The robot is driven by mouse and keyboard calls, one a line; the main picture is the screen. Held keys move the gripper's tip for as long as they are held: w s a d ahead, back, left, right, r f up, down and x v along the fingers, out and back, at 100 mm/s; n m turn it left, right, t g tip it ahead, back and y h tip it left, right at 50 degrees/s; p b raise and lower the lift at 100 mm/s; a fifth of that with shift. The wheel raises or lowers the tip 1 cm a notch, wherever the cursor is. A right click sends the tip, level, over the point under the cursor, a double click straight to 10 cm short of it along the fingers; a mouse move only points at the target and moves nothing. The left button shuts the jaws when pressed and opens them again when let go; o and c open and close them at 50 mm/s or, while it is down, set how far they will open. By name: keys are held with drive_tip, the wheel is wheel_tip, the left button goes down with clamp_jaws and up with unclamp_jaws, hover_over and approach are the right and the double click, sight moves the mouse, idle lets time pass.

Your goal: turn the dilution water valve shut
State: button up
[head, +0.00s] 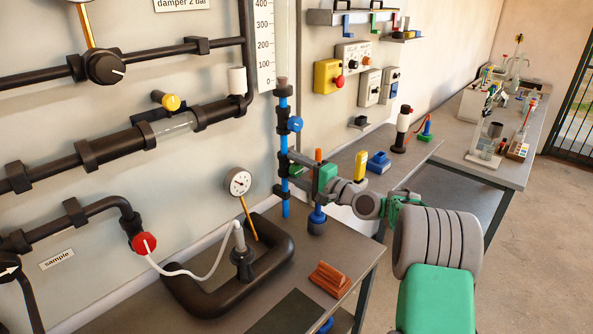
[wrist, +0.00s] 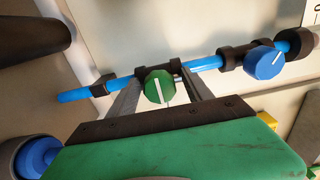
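A vertical blue pipe (head: 284,150) on the wall carries a blue knob (head: 295,124) and, lower down, a green knob (head: 296,171). No label shows which one is the dilution water valve. In the wrist view the green knob (wrist: 158,87) has a white pointer line, nearly along my gripper's direction and across the blue pipe (wrist: 75,96). The blue knob (wrist: 264,62) is farther right there. My gripper (wrist: 161,84) has its two fingers spread, one on each side of the green knob, with a gap showing on the right. Contact on the left is unclear. My gripper (head: 303,165) is at the pipe in the head view.
A bench below holds a dark looped pipe (head: 185,293) with a gauge (head: 239,182), a brown block (head: 330,279) and a blue-topped bottle (head: 317,220). A red knob (head: 143,243) and yellow knob (head: 171,102) are left. Open floor (head: 530,240) lies right.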

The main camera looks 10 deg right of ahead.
drive_tip(key=shift+s+d, duration=0.1)
drive_tip(key=b+v, duration=0.1)
drive_tip(key=v, duration=0.6)
drive_tip(key=shift+s, duration=0.2)
drive_tip(key=shift+d, duration=0.15)
drive_tip(key=s+a+f+n+g+h+p, duration=0.1)
drive_tip(key=s+a+f+n+g+h, duration=0.3)
drive_tip(key=s, duration=0.3)
drive_tip(key=s+a+f+n+g+h, duration=0.2)
drive_tip(key=s+a+n+g, duration=0.1)
drive_tip(key=s+a+n, duration=0.3)
drive_tip(key=s+d+f+g+h, duration=0.1)
drive_tip(key=s+d+g+h, duration=0.1)
drive_tip(key=s, duration=0.7)
drive_tip(key=s+d+f+n+g+h, duration=0.1)
drive_tip(key=s+d+f+g+h, duration=0.1)
drive_tip(key=s, duration=0.8)
drive_tip(key=shift+d+f+h+p, duration=0.3)
drive_tip(key=shift+p, duration=0.15)
